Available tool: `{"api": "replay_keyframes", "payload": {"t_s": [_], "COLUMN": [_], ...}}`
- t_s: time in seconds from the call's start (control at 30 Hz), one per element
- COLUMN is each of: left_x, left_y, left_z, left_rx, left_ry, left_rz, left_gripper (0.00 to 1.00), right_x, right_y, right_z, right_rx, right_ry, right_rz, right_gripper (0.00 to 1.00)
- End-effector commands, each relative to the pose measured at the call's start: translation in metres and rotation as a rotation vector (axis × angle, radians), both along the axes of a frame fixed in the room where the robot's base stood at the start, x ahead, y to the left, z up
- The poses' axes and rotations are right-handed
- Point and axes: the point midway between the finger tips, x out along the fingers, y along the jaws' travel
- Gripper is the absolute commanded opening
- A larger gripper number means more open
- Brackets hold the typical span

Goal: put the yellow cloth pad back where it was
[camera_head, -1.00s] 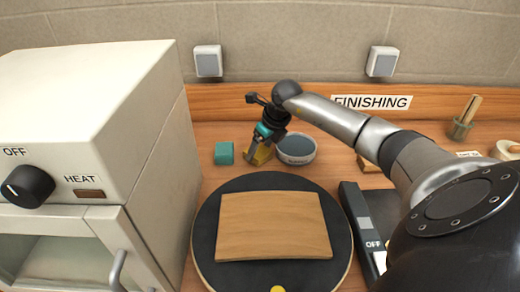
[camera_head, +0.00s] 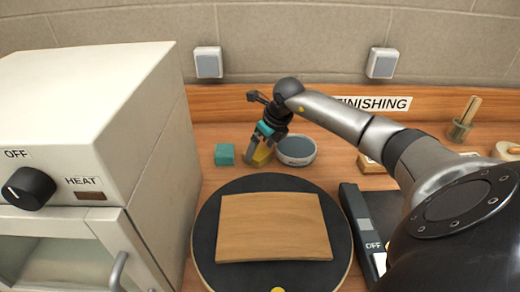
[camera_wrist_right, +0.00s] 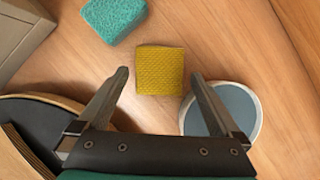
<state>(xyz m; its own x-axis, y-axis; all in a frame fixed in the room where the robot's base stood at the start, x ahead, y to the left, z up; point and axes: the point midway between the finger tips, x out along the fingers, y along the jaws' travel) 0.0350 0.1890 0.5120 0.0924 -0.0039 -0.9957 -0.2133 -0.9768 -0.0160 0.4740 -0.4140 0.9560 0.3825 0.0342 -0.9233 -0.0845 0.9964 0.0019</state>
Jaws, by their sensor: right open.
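The yellow cloth pad (camera_head: 262,155) rests on the wooden bench between a teal block and a grey-blue bowl. In the right wrist view the pad (camera_wrist_right: 160,70) lies flat, just beyond and between my fingertips. My right gripper (camera_head: 257,158) is at the pad, pointing down, and partly hides it in the head view. In the right wrist view the right gripper (camera_wrist_right: 158,76) is open, its two fingers apart with clear wood between each finger and the pad. My left gripper is not in view.
The teal block (camera_head: 224,154) stands left of the pad and the bowl (camera_head: 296,151) right of it, close to one finger. A round black turntable (camera_head: 208,225) with a bent wooden panel (camera_head: 273,227) is in front. A white heater box (camera_head: 85,110) stands left.

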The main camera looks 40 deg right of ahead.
Motion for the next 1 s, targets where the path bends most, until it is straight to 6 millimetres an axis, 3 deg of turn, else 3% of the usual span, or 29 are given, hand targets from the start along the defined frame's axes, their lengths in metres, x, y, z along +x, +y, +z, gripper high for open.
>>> {"api": "replay_keyframes", "payload": {"t_s": [0.3, 0.5, 1.0], "left_x": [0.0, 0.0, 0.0], "left_y": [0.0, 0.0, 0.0], "left_z": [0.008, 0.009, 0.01], "left_rx": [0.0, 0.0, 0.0], "left_ry": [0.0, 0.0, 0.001], "left_rz": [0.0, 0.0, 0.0], "left_gripper": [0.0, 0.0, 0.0], "right_x": [-0.026, -0.038, -0.042], "right_y": [-0.004, -0.004, -0.004], "right_z": [0.063, 0.091, 0.101], "right_rx": [-0.006, -0.004, -0.001], "right_ry": [0.0, 0.001, 0.002], "right_rz": [0.002, 0.001, 0.001], "right_gripper": [1.0, 1.0, 1.0]}}
